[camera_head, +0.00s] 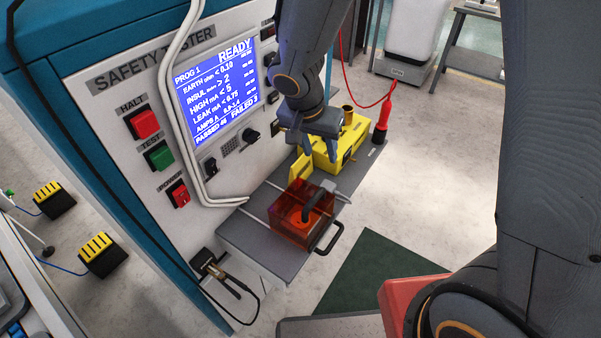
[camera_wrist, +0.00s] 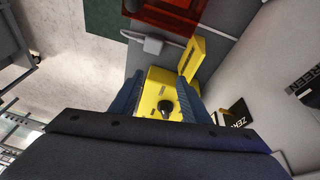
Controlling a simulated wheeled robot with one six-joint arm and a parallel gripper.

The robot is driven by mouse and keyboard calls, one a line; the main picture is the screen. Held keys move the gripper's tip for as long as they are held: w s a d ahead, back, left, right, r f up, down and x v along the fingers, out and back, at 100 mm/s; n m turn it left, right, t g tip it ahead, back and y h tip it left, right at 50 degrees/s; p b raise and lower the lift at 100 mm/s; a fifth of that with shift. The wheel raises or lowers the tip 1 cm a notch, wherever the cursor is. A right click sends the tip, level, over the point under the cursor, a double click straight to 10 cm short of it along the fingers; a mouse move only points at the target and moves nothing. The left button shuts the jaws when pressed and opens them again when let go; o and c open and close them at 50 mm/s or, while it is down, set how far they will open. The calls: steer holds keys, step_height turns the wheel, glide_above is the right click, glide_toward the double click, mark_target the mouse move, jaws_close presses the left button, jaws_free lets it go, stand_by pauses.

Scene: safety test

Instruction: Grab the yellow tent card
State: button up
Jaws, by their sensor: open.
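The yellow tent card (camera_head: 301,168) looks like a thin upright panel on the grey shelf, between the yellow box and the orange see-through box. In the wrist view the card (camera_wrist: 192,58) stands above and right of my fingertips, apart from them. My gripper (camera_head: 308,145) is open, its fingers pointing down near the yellow box (camera_head: 351,143). In the wrist view my gripper (camera_wrist: 162,86) has a finger on either side of the yellow box (camera_wrist: 158,78) and its black knob. I cannot tell whether the fingers touch the box. The card's lower part is partly hidden in the head view.
The orange see-through box (camera_head: 290,225) stands at the front of the shelf (camera_head: 245,232), with a grey clamp-like part at it. The safety tester's panel (camera_head: 130,90) rises on the left. A red probe (camera_head: 382,118) stands at the right edge.

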steer(key=m+t, duration=0.1)
glide_above(304, 165)
steer(key=s+a, duration=0.1)
steer(key=a, duration=0.1)
steer(key=shift+s+d+f+b, duration=0.1)
steer(key=shift+d+f+b, duration=0.05)
steer(key=shift+f, duration=0.45)
steer(key=shift+s+d+f+b, duration=0.1)
steer(key=shift+f+b, duration=0.05)
steer(key=shift+f, duration=0.4)
steer(key=shift+w+f+m, duration=0.1)
steer(key=shift+f+m, duration=0.05)
steer(key=shift+m, duration=0.15)
steer(key=shift+p+x, duration=0.75)
steer(key=shift+x, duration=3.05)
steer(key=shift+a, duration=0.1)
steer(key=shift+f+b, duration=0.25)
steer(key=shift+b, duration=0.6)
jaws_close()
